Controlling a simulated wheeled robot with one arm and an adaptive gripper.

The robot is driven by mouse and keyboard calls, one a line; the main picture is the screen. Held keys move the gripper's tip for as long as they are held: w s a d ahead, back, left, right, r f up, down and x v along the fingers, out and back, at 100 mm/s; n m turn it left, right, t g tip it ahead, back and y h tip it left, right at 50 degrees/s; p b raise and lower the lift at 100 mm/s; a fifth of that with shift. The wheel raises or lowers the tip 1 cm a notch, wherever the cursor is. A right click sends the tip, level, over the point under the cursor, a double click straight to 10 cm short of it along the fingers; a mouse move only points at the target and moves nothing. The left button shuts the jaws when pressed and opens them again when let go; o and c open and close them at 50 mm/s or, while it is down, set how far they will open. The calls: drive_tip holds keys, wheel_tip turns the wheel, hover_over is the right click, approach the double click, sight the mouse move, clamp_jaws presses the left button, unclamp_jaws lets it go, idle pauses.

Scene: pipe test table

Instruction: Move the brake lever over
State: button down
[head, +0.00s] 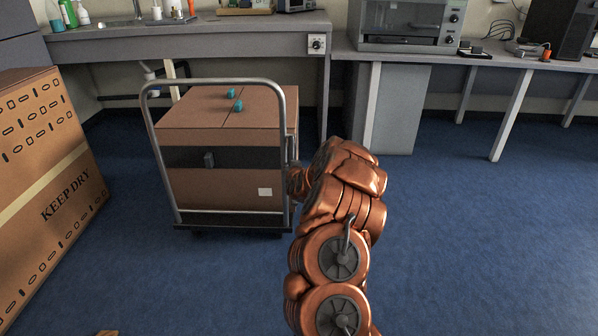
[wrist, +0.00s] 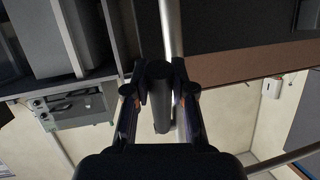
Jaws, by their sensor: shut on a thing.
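The trolley (head: 151,135) has a grey tubular handle frame, which also shows as a pale post in the wrist view (wrist: 170,30). The brake lever (wrist: 161,98) appears as a dark rounded bar between my fingers in the wrist view, beside the post. My gripper (wrist: 160,80) is shut on it, with one finger on each side. In the head view, my orange arm reaches to the right post, and the gripper and most of the lever are hidden or too small to make out there.
The trolley carries a large brown carton (head: 195,106) with two small teal blocks on top. A KEEP DRY carton (head: 45,175) stands at the left. Workbenches (head: 200,40) line the back. Blue floor (head: 470,230) is clear at the right.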

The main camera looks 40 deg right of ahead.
idle(0.4)
drive_tip(key=c, duration=0.9)
unclamp_jaws()
drive_tip(key=shift+c, duration=0.2)
drive_tip(key=v, duration=1.2)
drive_tip(key=shift+a, duration=0.15)
